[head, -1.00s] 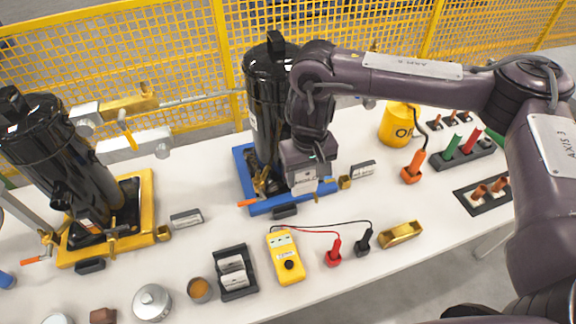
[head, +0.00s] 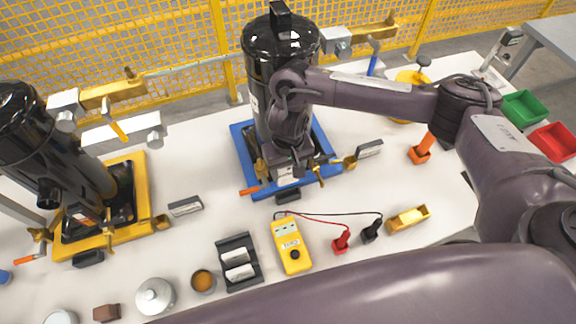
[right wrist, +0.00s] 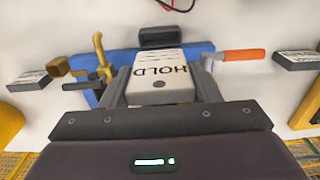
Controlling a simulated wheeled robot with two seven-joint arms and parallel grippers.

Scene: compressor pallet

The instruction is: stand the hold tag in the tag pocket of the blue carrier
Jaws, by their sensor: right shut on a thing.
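My right gripper (head: 287,168) is shut on the white hold tag (right wrist: 160,72), whose word HOLD appears upside down in the right wrist view. In the head view the tag (head: 288,178) is a small pale patch below the gripper. The blue carrier (head: 327,142) holds a tall black compressor. A small black block, which looks like the tag pocket (head: 288,196), sits at the carrier's front edge. It also shows in the right wrist view (right wrist: 163,37), just beyond the tag. The tag looks above the carrier's edge, and I cannot tell whether it touches the pocket. My left gripper is not in view.
Brass clamps and an orange-tipped handle (right wrist: 245,55) flank the tag closely. A yellow carrier (head: 140,185) with another compressor stands at left. A yellow meter (head: 291,246), a black tag rack (head: 243,281) and a brass block (head: 409,219) lie in front.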

